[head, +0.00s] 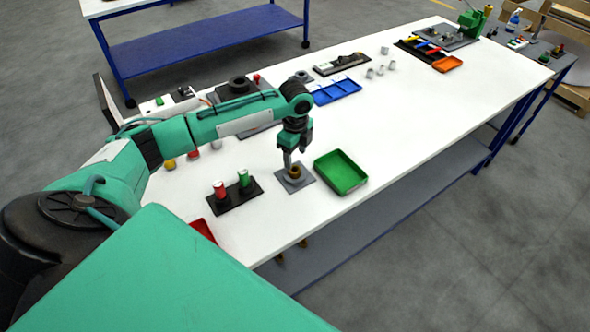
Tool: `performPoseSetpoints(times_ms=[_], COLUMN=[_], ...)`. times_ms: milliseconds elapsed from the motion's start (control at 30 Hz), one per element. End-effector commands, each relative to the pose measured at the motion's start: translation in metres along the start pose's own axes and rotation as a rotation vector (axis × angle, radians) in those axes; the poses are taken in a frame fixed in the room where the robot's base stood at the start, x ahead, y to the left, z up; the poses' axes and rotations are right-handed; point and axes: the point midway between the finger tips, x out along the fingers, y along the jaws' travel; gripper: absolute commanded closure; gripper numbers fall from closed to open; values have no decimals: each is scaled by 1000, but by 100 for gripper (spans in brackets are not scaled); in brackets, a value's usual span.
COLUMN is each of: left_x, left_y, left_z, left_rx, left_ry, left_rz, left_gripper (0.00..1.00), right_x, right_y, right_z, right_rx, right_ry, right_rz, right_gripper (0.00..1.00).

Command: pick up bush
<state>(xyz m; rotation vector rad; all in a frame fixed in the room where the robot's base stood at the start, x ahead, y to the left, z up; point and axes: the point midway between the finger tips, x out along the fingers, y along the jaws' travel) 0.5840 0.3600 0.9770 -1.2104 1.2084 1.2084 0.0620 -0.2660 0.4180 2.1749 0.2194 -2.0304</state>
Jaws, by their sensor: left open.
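A small brass-coloured bush (294,173) sits on a square grey plate (283,185) on the white workbench. My left gripper (288,162) points down, directly over the bush, with its fingertips very close to it or at its top. It is open. At this size I cannot tell whether the fingers touch the bush or are around it. The gripper partly hides the back of the plate. My right gripper is not in view.
A green tray (341,173) stands just right of the plate. A black stand (234,197) with a red and a green cylinder is to the left. A red tray (203,230) lies at the front edge. A blue divided tray (335,91) is behind. The bench's right middle is clear.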

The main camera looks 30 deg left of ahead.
Motion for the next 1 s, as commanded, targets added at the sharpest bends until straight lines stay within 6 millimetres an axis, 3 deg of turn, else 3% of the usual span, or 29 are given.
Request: performPoseSetpoints(times_ms=[367, 567, 833, 1000], left_x=[35, 61, 65, 65], left_y=[-2, -3, -3, -3], left_z=[4, 5, 5, 5], left_rx=[-1, 0, 1, 1], left_ry=[0, 0, -1, -1], left_rz=[3, 0, -1, -1], left_gripper=[43, 43, 43, 77], right_x=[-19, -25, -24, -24], right_y=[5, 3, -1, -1], right_z=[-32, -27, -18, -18], right_rx=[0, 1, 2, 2], right_ry=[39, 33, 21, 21], right_rz=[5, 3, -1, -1], right_gripper=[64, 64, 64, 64])
